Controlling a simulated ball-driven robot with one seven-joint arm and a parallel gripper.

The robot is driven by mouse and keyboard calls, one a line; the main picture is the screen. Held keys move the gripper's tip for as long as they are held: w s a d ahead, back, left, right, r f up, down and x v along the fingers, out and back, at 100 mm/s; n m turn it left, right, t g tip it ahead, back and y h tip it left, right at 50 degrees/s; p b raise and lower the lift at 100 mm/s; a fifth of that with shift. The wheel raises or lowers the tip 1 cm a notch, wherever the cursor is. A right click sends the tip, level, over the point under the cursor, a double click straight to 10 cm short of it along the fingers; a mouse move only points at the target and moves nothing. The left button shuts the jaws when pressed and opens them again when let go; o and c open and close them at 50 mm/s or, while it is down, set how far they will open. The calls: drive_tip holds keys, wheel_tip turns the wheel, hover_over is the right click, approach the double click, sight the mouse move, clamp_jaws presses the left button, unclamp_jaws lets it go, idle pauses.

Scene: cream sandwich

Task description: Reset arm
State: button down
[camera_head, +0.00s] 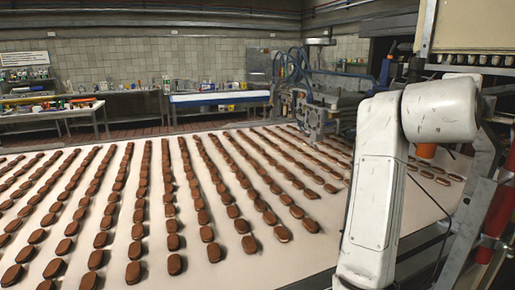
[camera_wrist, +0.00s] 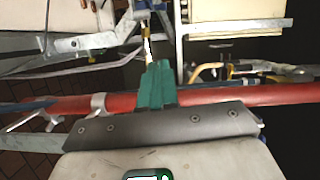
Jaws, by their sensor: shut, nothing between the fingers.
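My gripper (camera_wrist: 156,82) shows in the wrist view as two teal fingers pressed together with nothing between them. Behind the fingers runs a red pipe (camera_wrist: 225,95) across the picture. In the head view my white arm rises at the right, and the gripper itself is hidden.
A white conveyor belt (camera_head: 300,262) carries many rows of brown cream sandwiches (camera_head: 175,264). A metal machine frame with a red pipe (camera_head: 497,215) stands close at the right. A blue-hosed machine (camera_head: 312,110) stands at the belt's far side, with benches (camera_head: 222,97) along the back wall.

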drive_tip(key=s+a+f+n+y, duration=0.1)
drive_tip(key=s+f+n+y, duration=0.3)
drive_tip(key=f, duration=0.8)
drive_tip(key=s+a+f+n+g+y, duration=0.1)
drive_tip(key=a+f+n, duration=0.1)
drive_tip(key=f+n, duration=0.75)
drive_tip(key=s+a+f+n+y, duration=0.1)
drive_tip(key=s+f+n+y, duration=0.2)
drive_tip(key=f, duration=1.1)
drive_tip(key=s+a+f+n+g+y, duration=0.3)
drive_tip(key=s+a+f+n, duration=0.2)
drive_tip(key=s+f, duration=0.45)
drive_tip(key=s+a+f+n+g+y, duration=0.2)
drive_tip(key=s+a+f+n+y, duration=0.15)
drive_tip(key=s+f+n, duration=0.55)
drive_tip(key=s+f+m+g+h, duration=0.1)
drive_tip(key=s+f+m+g, duration=0.2)
drive_tip(key=s, duration=0.9)
wheel_tip(320, 180, down, 2)
drive_tip(key=shift+d+f+g, duration=0.1)
drive_tip(key=shift+d+g, duration=0.2)
drive_tip(key=shift+g, duration=0.2)
drive_tip(key=shift+w+m, duration=0.1)
drive_tip(key=shift+m, duration=0.15)
